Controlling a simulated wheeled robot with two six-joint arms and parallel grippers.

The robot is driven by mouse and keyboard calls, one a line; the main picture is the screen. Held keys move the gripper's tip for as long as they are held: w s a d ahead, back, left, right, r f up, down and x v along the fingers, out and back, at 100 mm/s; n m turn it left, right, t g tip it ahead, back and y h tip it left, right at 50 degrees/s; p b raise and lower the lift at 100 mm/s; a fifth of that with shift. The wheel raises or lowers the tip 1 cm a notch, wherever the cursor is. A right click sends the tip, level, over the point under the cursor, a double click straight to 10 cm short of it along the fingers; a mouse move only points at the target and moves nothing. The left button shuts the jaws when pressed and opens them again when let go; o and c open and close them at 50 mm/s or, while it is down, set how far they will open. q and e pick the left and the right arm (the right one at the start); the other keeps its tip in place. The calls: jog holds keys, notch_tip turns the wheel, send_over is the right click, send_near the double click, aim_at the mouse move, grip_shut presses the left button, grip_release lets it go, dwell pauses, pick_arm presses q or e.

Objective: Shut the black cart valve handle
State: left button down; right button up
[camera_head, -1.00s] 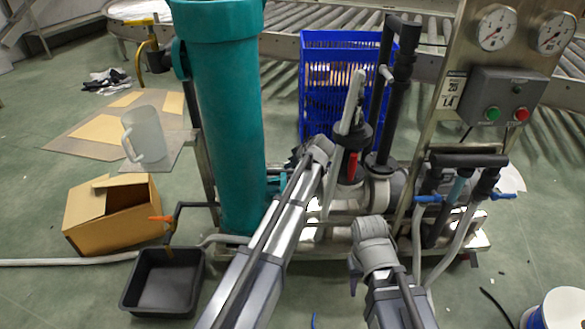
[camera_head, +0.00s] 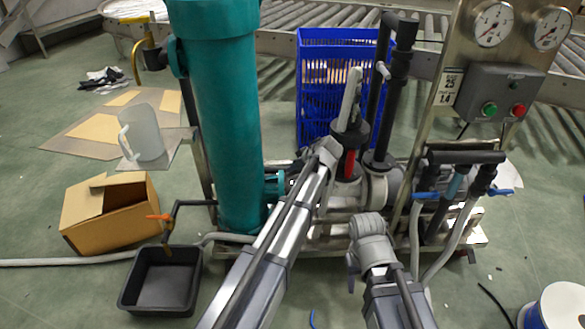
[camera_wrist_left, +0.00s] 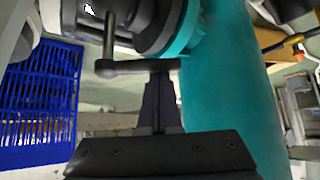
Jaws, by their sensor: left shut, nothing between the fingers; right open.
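The dark valve handle (camera_wrist_left: 138,67) shows in the left wrist view as a bent lever. Its stem rises to a dark valve body beside a teal flange (camera_wrist_left: 185,35). The shut, empty fingers of my left gripper (camera_wrist_left: 162,80) reach up to the lever's right part and overlap it; I cannot tell whether they touch. In the head view my left arm hides this gripper and most of the valve, near the teal side flange (camera_head: 274,186). My right arm stands at the lower middle of the head view, with its gripper out of sight.
A tall teal cylinder (camera_head: 222,120) stands left of my left arm. A blue crate (camera_head: 318,95) is behind the cart, also in the left wrist view (camera_wrist_left: 40,95). A black tray (camera_head: 163,282) and an open cardboard box (camera_head: 105,212) lie on the floor at left.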

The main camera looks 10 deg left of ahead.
pick_arm(q)
jog(key=shift+d+n+g, duration=0.15)
jog(key=shift+n+g, duration=0.15)
jog(key=d+n+g, duration=0.1)
jog(key=n, duration=0.1)
jog(key=d+n+g+y, duration=0.1)
jog(key=n, duration=0.1)
jog(key=shift+s+g, duration=0.35)
jog(key=shift+g, duration=0.05)
jog(key=shift+s+d, duration=0.15)
jog(key=shift+d, duration=0.5)
jog(key=shift+s+d, duration=0.15)
jog(key=shift+d, duration=0.7)
jog(key=p+v, duration=0.5)
jog(key=v, duration=0.2)
jog(key=shift+d+r+p, duration=0.2)
jog(key=shift+d+p, duration=0.1)
jog(key=shift+p, duration=0.05)
